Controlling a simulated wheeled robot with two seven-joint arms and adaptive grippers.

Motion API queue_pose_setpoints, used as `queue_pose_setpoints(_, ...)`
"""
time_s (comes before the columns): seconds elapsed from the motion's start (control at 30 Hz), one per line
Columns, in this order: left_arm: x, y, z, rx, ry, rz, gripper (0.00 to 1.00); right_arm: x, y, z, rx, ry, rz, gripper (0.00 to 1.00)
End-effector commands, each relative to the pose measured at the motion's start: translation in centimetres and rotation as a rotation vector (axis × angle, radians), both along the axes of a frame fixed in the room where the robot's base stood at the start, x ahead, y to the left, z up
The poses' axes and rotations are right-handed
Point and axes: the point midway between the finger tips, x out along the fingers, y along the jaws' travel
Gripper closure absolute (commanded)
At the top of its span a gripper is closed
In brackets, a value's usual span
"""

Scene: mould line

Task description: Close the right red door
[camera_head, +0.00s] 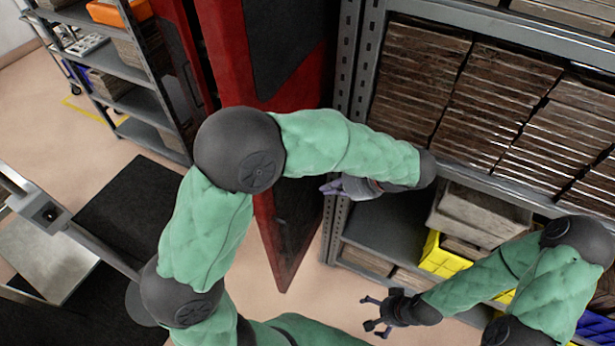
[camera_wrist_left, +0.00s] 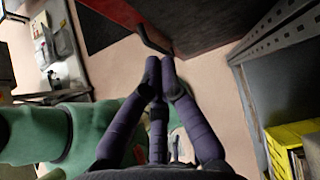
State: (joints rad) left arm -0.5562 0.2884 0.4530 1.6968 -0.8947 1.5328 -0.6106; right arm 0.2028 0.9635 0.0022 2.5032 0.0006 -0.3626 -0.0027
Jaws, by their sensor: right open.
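A tall red door (camera_head: 225,60) with a dark grey panel stands left of the metal shelving in the head view. Its lower part (camera_head: 285,262) shows below my left arm, which hides its middle. A narrow strip of red shows further left, behind it. My left gripper (camera_head: 328,187) is in front of the door, near the shelf post. My right gripper (camera_head: 374,312) is open and empty, low in front of the shelving.
Metal shelving (camera_head: 345,60) with stacked brown blocks (camera_head: 500,100) and a yellow bin (camera_head: 440,260) fills the right side. A grey rack (camera_head: 130,100) stands at the far left. A dark mat (camera_head: 140,215) lies on the floor. Pale floor is clear below the door.

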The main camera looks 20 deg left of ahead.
Motion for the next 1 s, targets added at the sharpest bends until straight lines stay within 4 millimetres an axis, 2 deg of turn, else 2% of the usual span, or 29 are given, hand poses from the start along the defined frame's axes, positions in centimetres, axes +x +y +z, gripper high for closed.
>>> queue_pose_setpoints(0.07,0.0,0.2,0.4,0.014,-0.002,-0.004,1.00,0.0,0.0,0.1,0.000,0.001,0.000,0.00)
queue_pose_setpoints(0.17,0.0,0.8,-0.2,0.016,-0.001,-0.004,1.00,0.0,0.0,-0.1,0.000,0.001,0.000,0.00)
queue_pose_setpoints(0.7,0.2,7.5,-6.9,0.013,0.000,-0.001,1.00,0.0,0.0,-1.1,0.000,0.001,0.000,0.00)
queue_pose_setpoints(0.83,0.3,9.4,-6.6,0.012,-0.002,0.001,1.00,0.0,0.0,-1.0,0.000,0.001,0.000,0.00)
queue_pose_setpoints(1.0,0.5,10.8,-6.6,0.012,-0.002,-0.001,1.00,0.0,0.0,-1.1,0.000,0.001,0.000,0.00)
